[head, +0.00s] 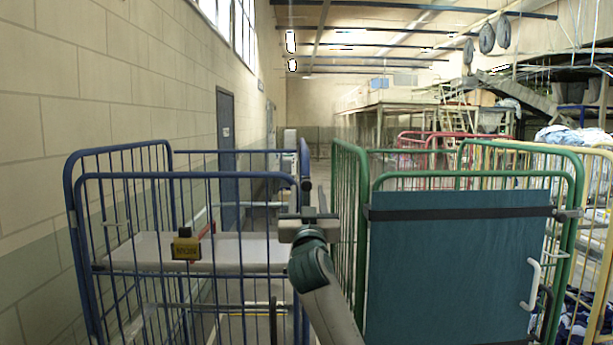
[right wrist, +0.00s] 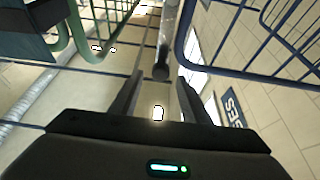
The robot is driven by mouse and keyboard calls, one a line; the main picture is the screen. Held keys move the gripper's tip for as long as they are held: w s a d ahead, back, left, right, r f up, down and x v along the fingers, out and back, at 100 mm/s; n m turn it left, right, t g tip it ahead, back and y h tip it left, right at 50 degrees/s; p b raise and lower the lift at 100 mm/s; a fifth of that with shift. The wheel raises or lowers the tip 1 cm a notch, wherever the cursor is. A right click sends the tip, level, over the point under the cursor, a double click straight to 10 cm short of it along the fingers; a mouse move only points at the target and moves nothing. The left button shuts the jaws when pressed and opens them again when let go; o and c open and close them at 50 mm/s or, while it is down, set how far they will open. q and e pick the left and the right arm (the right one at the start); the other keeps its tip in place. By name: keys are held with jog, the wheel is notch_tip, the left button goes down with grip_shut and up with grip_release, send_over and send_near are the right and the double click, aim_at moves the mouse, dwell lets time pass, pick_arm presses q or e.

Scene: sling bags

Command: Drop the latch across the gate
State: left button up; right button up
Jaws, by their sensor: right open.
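The blue cage cart (head: 190,177) stands at left, its barred front facing me. My right gripper (head: 309,213) is at the cart's right corner, beside the gap to the green cart. In the right wrist view its fingers (right wrist: 160,88) are apart. A grey bar with a dark round end (right wrist: 161,66) shows ahead between them; it may be the latch, and I cannot tell whether it touches them. My left gripper is out of view.
A green cage cart (head: 365,250) with a teal panel (head: 455,270) and white handle (head: 534,284) stands close on the right. Red and yellow carts stand behind it. A block wall (head: 120,80) runs along the left.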

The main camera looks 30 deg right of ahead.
aim_at(306, 186)
jog(key=shift+p+x, duration=1)
jog(key=shift+x, duration=1.55)
grip_shut()
